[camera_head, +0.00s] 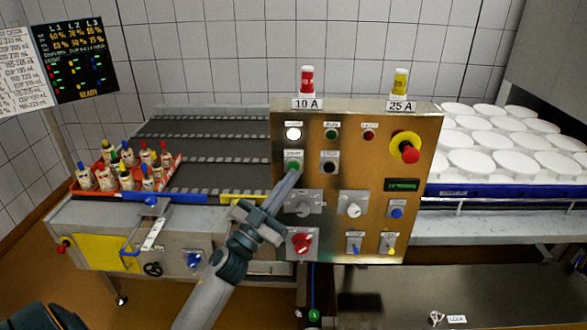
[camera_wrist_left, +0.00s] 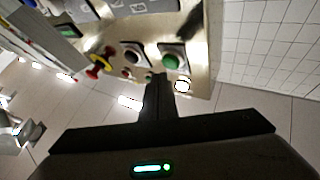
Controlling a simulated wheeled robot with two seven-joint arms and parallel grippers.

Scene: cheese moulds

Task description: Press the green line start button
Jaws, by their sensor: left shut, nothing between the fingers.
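The green start button (camera_head: 293,167) is on the left side of the brass control panel (camera_head: 375,125), under a small label and below a lit white lamp (camera_head: 293,134). My left gripper (camera_head: 291,176) is shut and empty, with its fingertips just below the button in the head view. In the left wrist view the green button (camera_wrist_left: 172,61) shows just beyond the tips of my shut left fingers (camera_wrist_left: 160,78). I cannot tell whether the tips touch it. My right gripper is not in view.
A black button (camera_head: 329,168) sits right of the green one. A red knob (camera_head: 302,242), a grey knob (camera_head: 353,209) and a red mushroom button on yellow (camera_head: 408,152) share the panel. A crate of bottles (camera_head: 76,186) stands left, and white moulds (camera_head: 478,162) right.

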